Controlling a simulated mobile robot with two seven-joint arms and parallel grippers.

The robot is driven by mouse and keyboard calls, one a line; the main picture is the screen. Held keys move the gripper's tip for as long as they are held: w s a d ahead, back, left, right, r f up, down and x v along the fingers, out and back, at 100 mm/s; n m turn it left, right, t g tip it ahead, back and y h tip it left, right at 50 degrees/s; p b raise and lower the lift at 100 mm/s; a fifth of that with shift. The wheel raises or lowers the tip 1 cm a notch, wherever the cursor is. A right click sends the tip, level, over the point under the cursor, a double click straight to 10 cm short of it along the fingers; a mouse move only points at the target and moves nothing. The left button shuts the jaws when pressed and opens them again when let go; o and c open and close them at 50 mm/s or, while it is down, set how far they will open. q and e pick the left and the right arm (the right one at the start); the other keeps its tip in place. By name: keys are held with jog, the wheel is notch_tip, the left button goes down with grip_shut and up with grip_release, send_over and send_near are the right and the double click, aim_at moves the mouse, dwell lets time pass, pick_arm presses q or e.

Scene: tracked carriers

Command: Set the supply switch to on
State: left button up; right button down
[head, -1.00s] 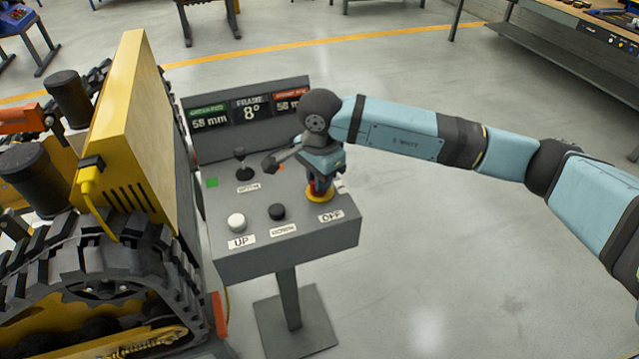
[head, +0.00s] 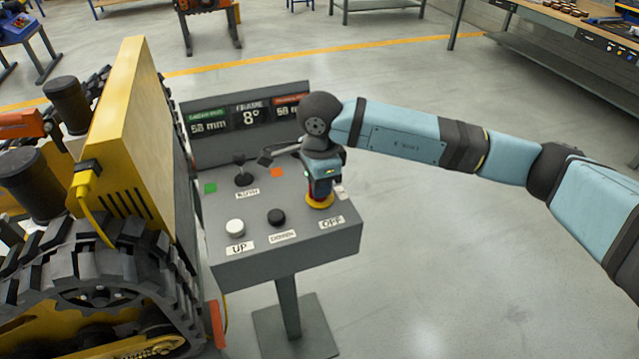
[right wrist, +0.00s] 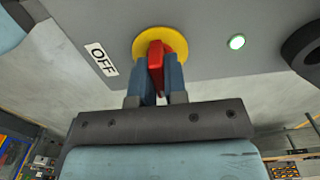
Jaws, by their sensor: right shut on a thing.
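The supply switch is a red handle (right wrist: 156,62) on a round yellow base (right wrist: 172,36), seen in the right wrist view beside an OFF label (right wrist: 101,59). In the head view the yellow base (head: 320,202) shows at the right of the grey control panel (head: 235,265), with its OFF label (head: 331,223) in front. My right gripper (right wrist: 156,75) is shut on the red handle, one finger on each side. In the head view my right gripper (head: 321,185) covers most of the handle. My left gripper is not in view.
The panel also has a white UP button (head: 235,227), a black button (head: 276,216) and a small black lever (head: 242,172). A display board (head: 245,122) stands behind. A yellow tracked machine (head: 110,170) is close on the left. The floor right of the panel is clear.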

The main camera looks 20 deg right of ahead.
jog(key=shift+d+r, duration=0.1)
jog(key=c, duration=1.2)
grip_release()
jog(key=shift+o, duration=0.2)
notch_tip(320, 180, up, 14)
